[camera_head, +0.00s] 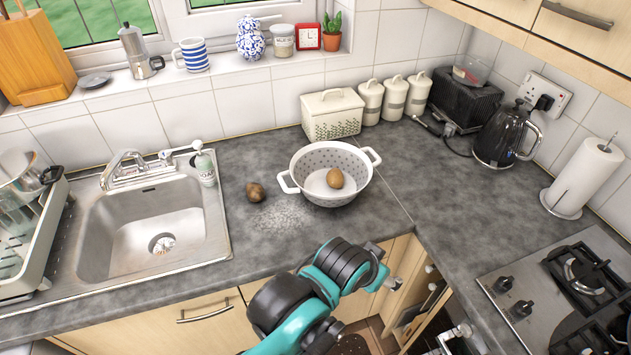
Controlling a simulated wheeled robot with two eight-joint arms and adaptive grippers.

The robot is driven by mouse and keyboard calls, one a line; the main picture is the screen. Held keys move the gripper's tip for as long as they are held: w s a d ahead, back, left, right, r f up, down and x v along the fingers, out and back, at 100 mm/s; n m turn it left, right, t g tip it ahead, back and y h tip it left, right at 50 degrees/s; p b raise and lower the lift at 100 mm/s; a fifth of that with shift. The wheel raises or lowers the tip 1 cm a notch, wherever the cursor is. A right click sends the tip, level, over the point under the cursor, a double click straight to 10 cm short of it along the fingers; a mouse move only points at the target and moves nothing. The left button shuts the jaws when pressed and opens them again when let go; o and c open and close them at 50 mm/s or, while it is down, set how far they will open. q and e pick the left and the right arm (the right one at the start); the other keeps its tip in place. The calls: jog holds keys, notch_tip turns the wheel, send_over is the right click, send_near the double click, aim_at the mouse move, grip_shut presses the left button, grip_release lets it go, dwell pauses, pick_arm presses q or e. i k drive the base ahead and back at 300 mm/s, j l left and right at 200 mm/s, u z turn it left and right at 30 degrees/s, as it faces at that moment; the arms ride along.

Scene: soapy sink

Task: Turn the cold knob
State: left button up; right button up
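The steel sink (150,238) is set in the grey counter at the left. A chrome tap (124,168) stands at its back edge. A small chrome part (166,157) shows to the right of the tap, beside a soap bottle (204,168). I cannot tell hot from cold knob at this size. One of my teal and black arms (340,268) rises from the bottom middle, in front of the counter and well right of the tap. I see no fingertips of either gripper, and nothing of mine touches the tap.
A white colander (308,160) holding a potato (334,178) stands on the counter, with another potato (255,192) to its left. A dish rack (38,245) borders the sink on the left. A hob (560,290) and kettle (506,133) are at the right. Counter around the potato is mostly clear.

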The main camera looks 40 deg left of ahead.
aim_at(168, 160)
jog(key=u, duration=2)
